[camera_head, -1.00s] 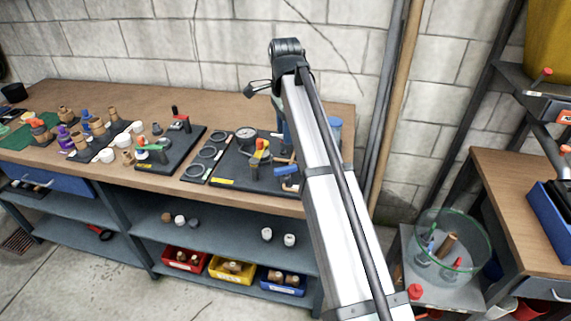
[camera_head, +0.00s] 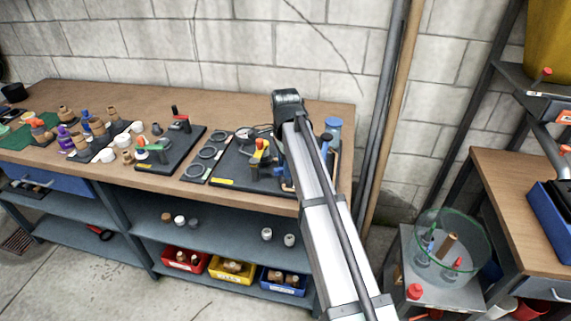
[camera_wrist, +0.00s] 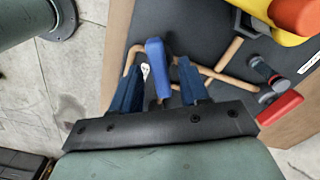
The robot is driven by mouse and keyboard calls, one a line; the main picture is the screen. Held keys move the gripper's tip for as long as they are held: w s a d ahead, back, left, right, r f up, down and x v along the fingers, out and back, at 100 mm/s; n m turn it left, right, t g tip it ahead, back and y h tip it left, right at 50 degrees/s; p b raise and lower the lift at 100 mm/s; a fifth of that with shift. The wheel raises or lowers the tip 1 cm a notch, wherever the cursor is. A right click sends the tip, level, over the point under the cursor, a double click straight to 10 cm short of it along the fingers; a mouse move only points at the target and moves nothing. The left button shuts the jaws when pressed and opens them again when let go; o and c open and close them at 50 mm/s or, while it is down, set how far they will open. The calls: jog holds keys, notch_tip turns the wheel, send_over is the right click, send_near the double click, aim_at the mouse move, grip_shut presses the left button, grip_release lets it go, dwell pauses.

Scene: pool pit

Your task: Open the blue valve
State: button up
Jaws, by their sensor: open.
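The blue valve's handle (camera_wrist: 156,60) shows in the wrist view as an upright blue lever on copper pipework. My gripper (camera_wrist: 159,72) is open, with one blue finger on each side of the handle. A gap shows on both sides, wider toward the right finger, so the fingers look apart from it. The handle's lower end runs down between the fingers toward the palm. In the head view my arm covers most of the valve and the gripper, at the right end of the black board (camera_head: 225,172).
A yellow and orange valve (camera_wrist: 292,18) and a red-handled part (camera_wrist: 279,107) stand to the right in the wrist view. Copper pipe (camera_wrist: 228,56) runs close to the right finger. In the head view a blue container (camera_head: 333,128) stands behind my arm on the wooden bench (camera_head: 235,104).

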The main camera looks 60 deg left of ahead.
jog(key=shift+c, duration=0.3)
grip_shut()
jog(key=shift+n, duration=0.3)
jog(key=n, duration=0.5)
jog(key=shift+n, duration=0.4)
jog(key=n, duration=0.5)
jog(key=shift+n, duration=0.3)
dwell(0.3)
jog(key=shift+o, duration=0.3)
grip_release()
